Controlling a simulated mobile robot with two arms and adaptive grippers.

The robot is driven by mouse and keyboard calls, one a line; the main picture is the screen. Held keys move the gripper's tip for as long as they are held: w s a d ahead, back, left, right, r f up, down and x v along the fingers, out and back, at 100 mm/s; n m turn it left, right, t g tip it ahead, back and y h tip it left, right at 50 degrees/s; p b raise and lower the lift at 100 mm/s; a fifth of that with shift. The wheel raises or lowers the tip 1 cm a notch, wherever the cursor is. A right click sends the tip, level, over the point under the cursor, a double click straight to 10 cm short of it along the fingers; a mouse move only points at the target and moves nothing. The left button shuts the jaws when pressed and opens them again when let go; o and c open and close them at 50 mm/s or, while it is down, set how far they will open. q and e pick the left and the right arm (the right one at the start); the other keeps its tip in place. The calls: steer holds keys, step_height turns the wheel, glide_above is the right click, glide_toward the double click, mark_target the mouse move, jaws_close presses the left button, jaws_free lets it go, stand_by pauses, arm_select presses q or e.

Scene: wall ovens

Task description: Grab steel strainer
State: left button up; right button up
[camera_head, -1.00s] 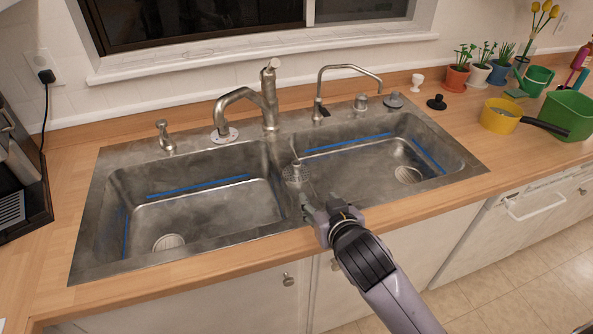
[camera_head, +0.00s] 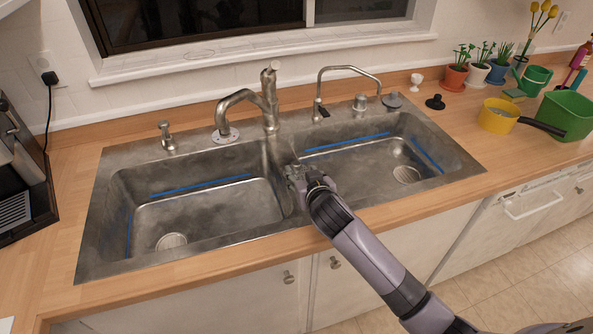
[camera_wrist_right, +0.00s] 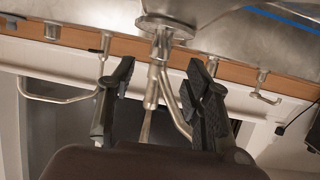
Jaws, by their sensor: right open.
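My right gripper (camera_head: 294,172) is over the divider between the two sink basins, seen from behind in the head view. The right wrist view shows its two dark fingers (camera_wrist_right: 160,72) spread apart, with nothing held between them. A small steel mesh piece with an upright stem, likely the strainer, stood at this divider in the earlier head frame. It is now hidden behind my gripper in the head view, and I cannot make it out in the right wrist view. My left gripper is not in view.
The steel faucet (camera_head: 268,98) rises behind the divider; its body also shows beyond the fingers in the right wrist view (camera_wrist_right: 155,65). A thin tap (camera_head: 350,69) stands to its right. A yellow pot (camera_head: 497,117) and green tub (camera_head: 567,115) sit on the right counter. Both basins are open.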

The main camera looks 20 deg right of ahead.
mark_target(298, 166)
steer(key=shift+p+x, duration=0.65)
steer(key=shift+x, duration=1.85)
steer(key=shift+r, duration=0.1)
jaws_close()
